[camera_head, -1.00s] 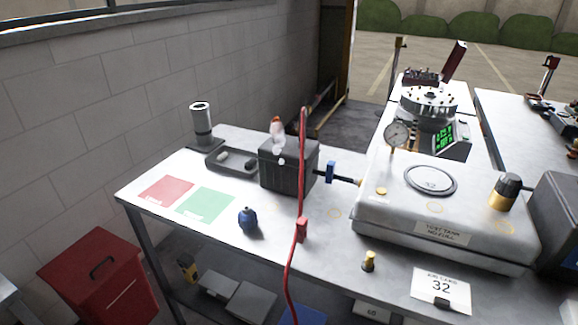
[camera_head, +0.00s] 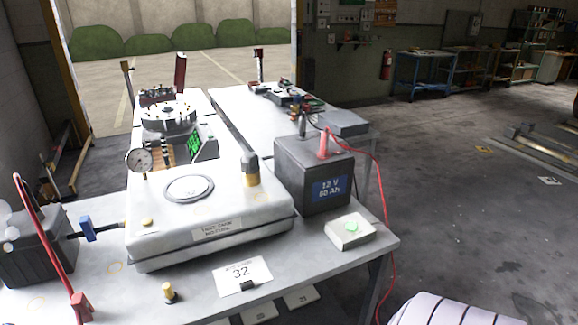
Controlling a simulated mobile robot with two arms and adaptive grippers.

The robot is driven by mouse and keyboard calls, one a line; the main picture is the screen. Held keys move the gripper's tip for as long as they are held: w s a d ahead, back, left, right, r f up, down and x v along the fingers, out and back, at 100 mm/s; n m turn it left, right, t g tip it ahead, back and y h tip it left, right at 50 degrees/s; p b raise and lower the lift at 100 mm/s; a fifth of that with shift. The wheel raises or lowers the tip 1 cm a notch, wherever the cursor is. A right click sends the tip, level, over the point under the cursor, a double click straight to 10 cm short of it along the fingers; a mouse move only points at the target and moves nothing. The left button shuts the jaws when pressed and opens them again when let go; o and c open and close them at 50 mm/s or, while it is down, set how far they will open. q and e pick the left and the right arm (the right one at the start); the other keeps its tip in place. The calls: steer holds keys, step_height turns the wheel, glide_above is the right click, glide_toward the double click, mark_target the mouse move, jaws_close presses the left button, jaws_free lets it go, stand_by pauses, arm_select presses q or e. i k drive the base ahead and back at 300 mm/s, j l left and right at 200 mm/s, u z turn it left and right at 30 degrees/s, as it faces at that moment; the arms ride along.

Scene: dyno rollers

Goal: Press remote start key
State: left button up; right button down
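A small pale grey box (camera_head: 336,237) with a green button (camera_head: 352,228) on its top sits near the right front corner of the workbench. It is the only thing in view that looks like the remote start key. The button's top is uncovered, and nothing touches it. Neither of my grippers is in view.
A dark battery (camera_head: 300,178) stands just behind the box, with a red clamp (camera_head: 323,146) and a red cable (camera_head: 384,215) hanging over the bench's right edge. The white test tank (camera_head: 210,222) is to the left, with a number card (camera_head: 242,272) before it. Open floor lies right.

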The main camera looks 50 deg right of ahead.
mark_target(350, 225)
steer(key=z, duration=2)
